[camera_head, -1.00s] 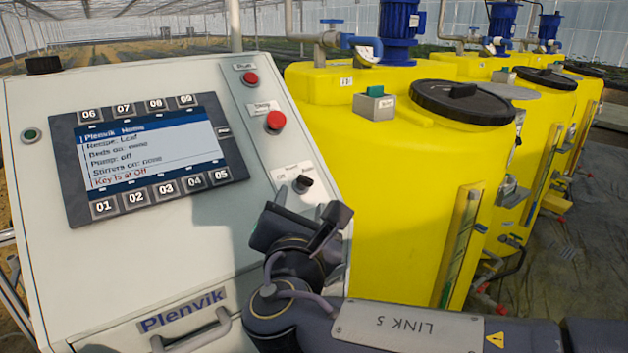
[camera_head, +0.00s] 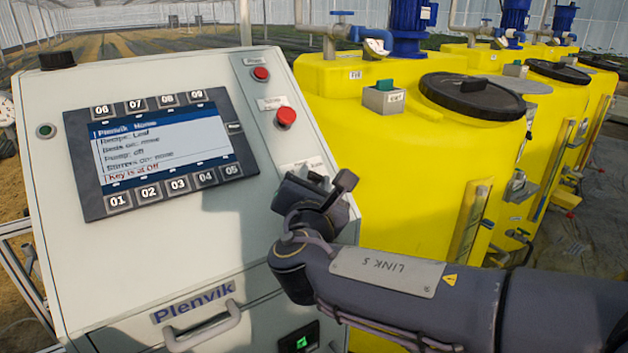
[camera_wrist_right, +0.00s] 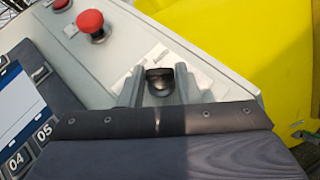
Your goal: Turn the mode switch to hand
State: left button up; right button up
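The mode switch (camera_wrist_right: 160,82) is a black knob at the lower right of the sloping panel. In the right wrist view it sits between the two fingers of my right gripper (camera_wrist_right: 158,74), with one finger on each side. The fingers stand apart; I cannot tell whether they touch the knob. In the head view my right gripper (camera_head: 320,181) covers the switch, and only part of its white label (camera_head: 298,167) shows. The screen (camera_head: 160,143) has a line reading that the key is at Off. My left gripper is not in view.
A red mushroom button (camera_head: 286,117) and a smaller red button (camera_head: 261,74) sit above the switch. A drawer handle (camera_head: 203,330) sticks out below. A yellow tank (camera_head: 400,170) with a black lid stands close on the right.

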jog(key=c, duration=0.5)
jog(key=m+g+h+p, duration=0.1)
jog(key=m+h+p, duration=0.1)
jog(key=m, duration=0.1)
jog(key=m+g+h+p, duration=0.1)
jog(key=shift+a+r+m+g+h, duration=0.3)
jog(key=shift+r+m+h, duration=0.1)
jog(key=m+g+h+p, duration=0.1)
jog(key=p, duration=0.1)
jog(key=m+g+h+p, duration=0.1)
jog(key=m+g+p, duration=0.1)
jog(key=shift+w+a+r+m, duration=0.1)
jog(key=shift+w+m, duration=0.05)
jog(key=shift+m, duration=0.15)
jog(key=shift+m+g+p, duration=0.6)
jog(key=shift+m+p, duration=0.1)
jog(key=shift+p, duration=0.2)
jog(key=shift+f, duration=0.2)
jog(key=o, duration=1)
